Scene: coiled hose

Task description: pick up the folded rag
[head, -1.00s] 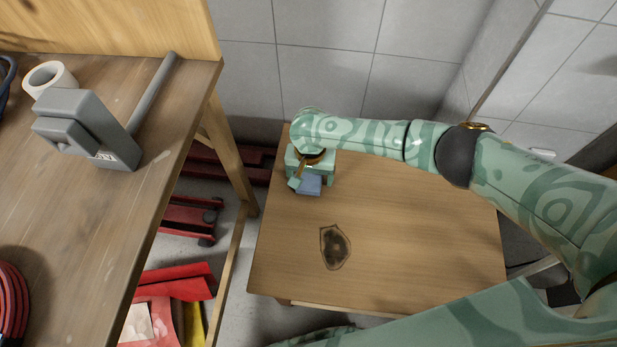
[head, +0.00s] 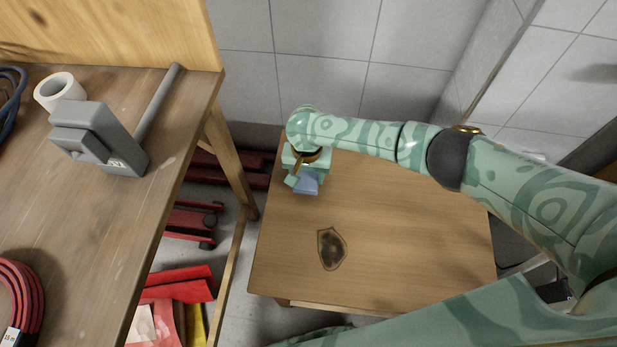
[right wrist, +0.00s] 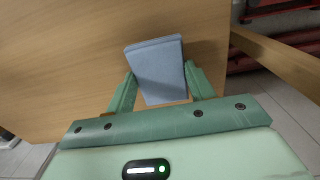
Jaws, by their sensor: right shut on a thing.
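The folded rag (head: 306,186) is a small blue-grey pad at the far left part of the small wooden table. My right gripper (head: 297,181) reaches down over it and hides part of it. In the right wrist view the rag (right wrist: 158,65) sits between the two green fingers, and the gripper is shut on it. I cannot tell whether the rag touches the tabletop or is just above it. My left gripper is not in view.
The small table (head: 400,240) is otherwise bare except for a dark stain (head: 331,249). At left, a workbench (head: 90,220) holds a grey clamp-like tool (head: 105,140), a white tape roll (head: 58,90) and a red coiled hose (head: 22,295). Red items lie below.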

